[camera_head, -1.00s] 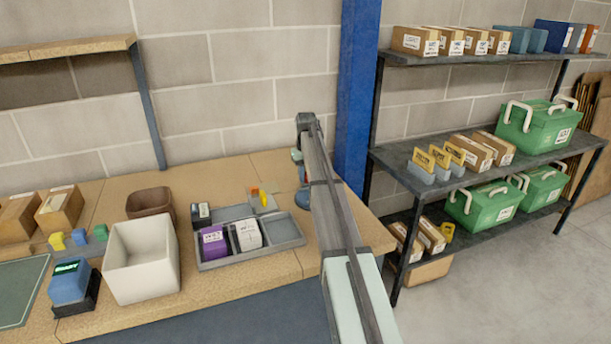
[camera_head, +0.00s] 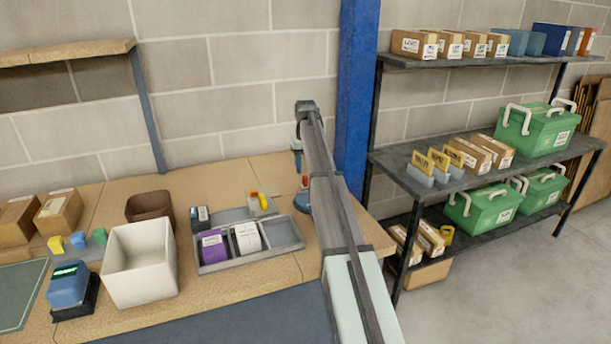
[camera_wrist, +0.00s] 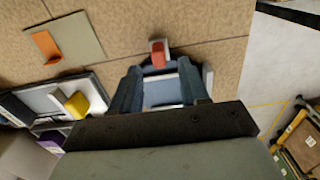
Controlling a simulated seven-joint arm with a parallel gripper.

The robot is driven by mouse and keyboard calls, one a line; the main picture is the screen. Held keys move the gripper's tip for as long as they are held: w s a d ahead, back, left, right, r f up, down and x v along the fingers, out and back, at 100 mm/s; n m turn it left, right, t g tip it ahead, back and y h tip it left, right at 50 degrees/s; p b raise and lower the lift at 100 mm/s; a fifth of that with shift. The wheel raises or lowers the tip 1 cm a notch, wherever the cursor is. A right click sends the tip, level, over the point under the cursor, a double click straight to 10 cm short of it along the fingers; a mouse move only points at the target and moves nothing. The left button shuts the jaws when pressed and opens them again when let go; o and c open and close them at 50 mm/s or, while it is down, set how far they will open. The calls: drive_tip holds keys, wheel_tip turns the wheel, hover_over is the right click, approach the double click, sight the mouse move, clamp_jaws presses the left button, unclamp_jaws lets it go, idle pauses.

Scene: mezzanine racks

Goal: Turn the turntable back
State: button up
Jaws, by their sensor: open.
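A small blue round base (camera_head: 303,203), which looks like the turntable, stands on the bench at the right end of the grey tray. A red upright part (camera_head: 305,181) shows above it. My gripper (camera_head: 297,166) is above and slightly behind it, partly hidden by my arm. In the wrist view my gripper (camera_wrist: 160,95) is open, with a blue-grey surface (camera_wrist: 162,84) seen between and below the fingers. A red-topped piece (camera_wrist: 158,55) shows just past the fingertips. I see nothing held. I cannot tell which way the turntable faces.
The grey tray (camera_head: 247,262) with purple and white boxes lies left of my arm. A white bin (camera_head: 140,262) and brown bin (camera_head: 150,206) stand farther left. A blue post (camera_head: 355,100) and a loaded rack (camera_head: 385,158) stand to the right.

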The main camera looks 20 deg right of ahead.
wheel_tip(320, 180, up, 9)
drive_tip(key=shift+f, duration=0.2)
idle(0.5)
